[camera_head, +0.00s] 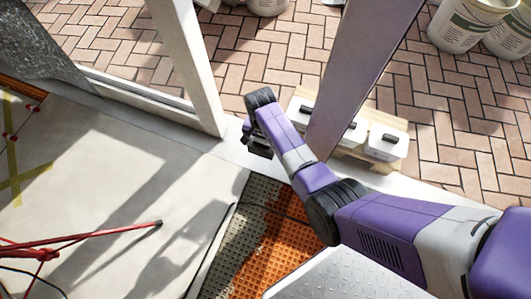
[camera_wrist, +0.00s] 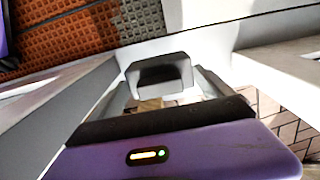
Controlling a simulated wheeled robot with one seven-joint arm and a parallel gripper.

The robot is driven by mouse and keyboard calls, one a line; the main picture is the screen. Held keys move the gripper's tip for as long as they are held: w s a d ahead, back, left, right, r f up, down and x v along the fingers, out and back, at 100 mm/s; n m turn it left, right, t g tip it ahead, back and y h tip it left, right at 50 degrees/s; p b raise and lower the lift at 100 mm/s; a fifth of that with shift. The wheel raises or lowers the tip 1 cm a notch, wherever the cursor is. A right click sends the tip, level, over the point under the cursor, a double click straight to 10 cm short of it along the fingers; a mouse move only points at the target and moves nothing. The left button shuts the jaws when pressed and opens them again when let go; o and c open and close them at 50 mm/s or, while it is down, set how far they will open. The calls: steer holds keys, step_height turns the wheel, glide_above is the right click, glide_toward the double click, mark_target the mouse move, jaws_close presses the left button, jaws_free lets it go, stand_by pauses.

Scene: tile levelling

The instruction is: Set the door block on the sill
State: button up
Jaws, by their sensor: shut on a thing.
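My gripper (camera_head: 258,148) is at the end of my purple arm, low over the pale sill (camera_head: 228,150) in the door opening. It is shut on the door block (camera_wrist: 160,72), which shows in the wrist view as a grey piece with a dark face. In the head view the block is mostly hidden by my gripper. The sill also shows in the wrist view (camera_wrist: 205,45) as a light strip behind the block. I cannot tell whether the block touches the sill.
Pale door posts (camera_head: 185,65) and (camera_head: 345,80) stand on both sides of my gripper. White blocks with black handles (camera_head: 386,143) sit on a wooden pallet outside. An orange mat (camera_head: 272,235) lies inside. A red-legged stand (camera_head: 80,238) is at lower left. Buckets (camera_head: 465,22) stand on the brick paving.

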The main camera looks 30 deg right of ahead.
mark_target(262, 146)
step_height(262, 146, down, 15)
steer(key=b, duration=0.8)
steer(key=shift+b, duration=0.3)
steer(key=o, duration=1.8)
steer(key=shift+f, duration=0.1)
step_height(262, 146, up, 12)
steer(key=p, duration=0.8)
steer(key=shift+s, duration=0.1)
